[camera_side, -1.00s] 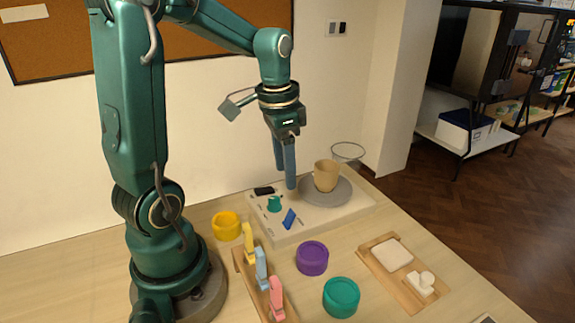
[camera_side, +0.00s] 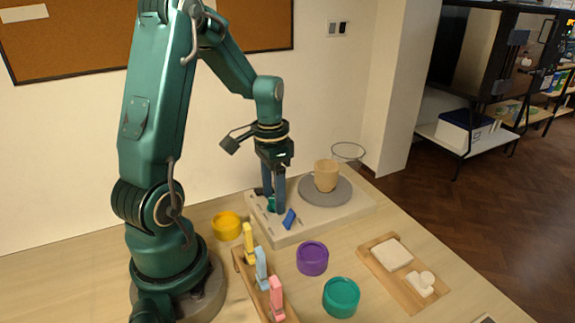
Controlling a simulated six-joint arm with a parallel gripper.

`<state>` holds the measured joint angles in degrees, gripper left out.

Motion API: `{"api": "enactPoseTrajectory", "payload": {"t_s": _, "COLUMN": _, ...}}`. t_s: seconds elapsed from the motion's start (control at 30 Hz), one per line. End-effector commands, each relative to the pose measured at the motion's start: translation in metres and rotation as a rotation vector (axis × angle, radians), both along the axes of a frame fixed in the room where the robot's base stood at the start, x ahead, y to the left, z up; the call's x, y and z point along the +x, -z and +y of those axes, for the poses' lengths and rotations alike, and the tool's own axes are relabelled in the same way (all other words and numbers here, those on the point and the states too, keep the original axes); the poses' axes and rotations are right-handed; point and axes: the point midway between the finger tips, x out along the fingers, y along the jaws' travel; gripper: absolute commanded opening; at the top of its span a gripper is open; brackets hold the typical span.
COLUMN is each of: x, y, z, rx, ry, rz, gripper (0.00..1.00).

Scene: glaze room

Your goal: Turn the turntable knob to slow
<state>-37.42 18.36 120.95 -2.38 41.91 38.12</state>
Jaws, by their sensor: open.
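The turntable unit (camera_side: 335,214) is a pale low box with a round grey turntable disc (camera_side: 338,194) on its right part. A tan cup (camera_side: 326,175) stands upright on the disc. The teal knob (camera_side: 271,203) is on the left part of the box, partly hidden behind my gripper's fingers. My gripper (camera_side: 273,207) is open and points down, with its fingertips low at the knob. I cannot tell whether they touch it. The knob's setting and its labels cannot be read. A blue switch (camera_side: 289,218) sits just right of the fingers.
A yellow jar (camera_side: 226,226), purple jar (camera_side: 312,258) and teal jar (camera_side: 341,297) stand around the box. A wooden rack (camera_side: 245,274) holds yellow, blue and pink tools. A wooden board (camera_side: 378,264) with pale pieces lies at right. A clear ring (camera_side: 348,151) stands behind the cup.

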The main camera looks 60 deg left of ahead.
Motion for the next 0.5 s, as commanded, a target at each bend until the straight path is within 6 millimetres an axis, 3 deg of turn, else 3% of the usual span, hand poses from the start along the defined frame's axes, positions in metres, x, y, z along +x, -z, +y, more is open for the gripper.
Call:
{"api": "enactPoseTrajectory", "payload": {"t_s": 0.03, "x": 0.0, "y": -0.0001, "z": 0.0, "rx": 0.0, "ry": 0.0, "rz": 0.0, "gripper": 0.61}}
{"api": "enactPoseTrajectory", "payload": {"t_s": 0.2, "x": 0.0, "y": -0.0003, "z": 0.0, "rx": 0.0, "ry": 0.0, "rz": 0.0, "gripper": 0.0}}
{"api": "enactPoseTrajectory", "payload": {"t_s": 0.5, "x": 0.0, "y": -0.0005, "z": 0.0001, "rx": 0.0, "ry": -0.02, "rz": 0.0, "gripper": 0.0}}
